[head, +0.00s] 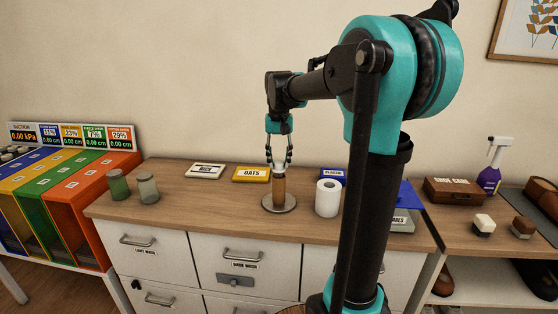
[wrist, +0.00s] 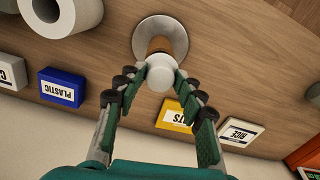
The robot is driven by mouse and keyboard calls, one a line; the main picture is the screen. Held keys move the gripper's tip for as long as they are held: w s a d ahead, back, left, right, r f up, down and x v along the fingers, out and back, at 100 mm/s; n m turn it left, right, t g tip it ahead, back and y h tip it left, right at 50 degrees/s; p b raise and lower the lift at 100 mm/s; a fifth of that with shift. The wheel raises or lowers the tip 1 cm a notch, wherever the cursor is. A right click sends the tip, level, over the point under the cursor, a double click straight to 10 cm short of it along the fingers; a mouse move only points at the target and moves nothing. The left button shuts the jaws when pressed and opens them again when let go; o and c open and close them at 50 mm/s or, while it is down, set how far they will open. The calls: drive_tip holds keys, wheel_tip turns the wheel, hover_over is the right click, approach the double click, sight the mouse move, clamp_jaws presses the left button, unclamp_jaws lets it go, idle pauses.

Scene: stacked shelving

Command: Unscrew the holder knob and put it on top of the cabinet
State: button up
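The holder stands on the cabinet (head: 230,215). It has a round metal base (head: 278,207), an upright brown post (head: 279,191) and a white knob (head: 279,168) on top. The knob (wrist: 160,78) also shows in the wrist view, seen from above, covering part of the post. My gripper (head: 280,163) points down over the holder, with its fingers on either side of the knob. In the wrist view the fingertips (wrist: 160,73) flank the knob closely; the fingers look open, and firm contact does not show.
A white paper roll (head: 327,198) stands just right of the holder. Yellow OATS (head: 252,174), white RICE (head: 206,171) and blue PLASTIC (head: 333,176) labels stand behind. Two jars (head: 148,188) stand at the left. The cabinet top is clear between the jars and holder.

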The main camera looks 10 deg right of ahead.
drive_tip(key=m, duration=0.5)
drive_tip(key=shift+m, duration=0.4)
drive_tip(key=m, duration=0.6)
drive_tip(key=shift+a+m, duration=0.1)
drive_tip(key=shift+m, duration=0.3)
drive_tip(key=m, duration=0.5)
drive_tip(key=shift+w, duration=0.1)
drive_tip(key=m, duration=0.5)
drive_tip(key=c, duration=0.8)
drive_tip(key=n, duration=0.6)
drive_tip(key=shift+n, duration=0.3)
drive_tip(key=shift+c, duration=0.2)
drive_tip(key=n, duration=0.4)
drive_tip(key=shift+n, duration=0.3)
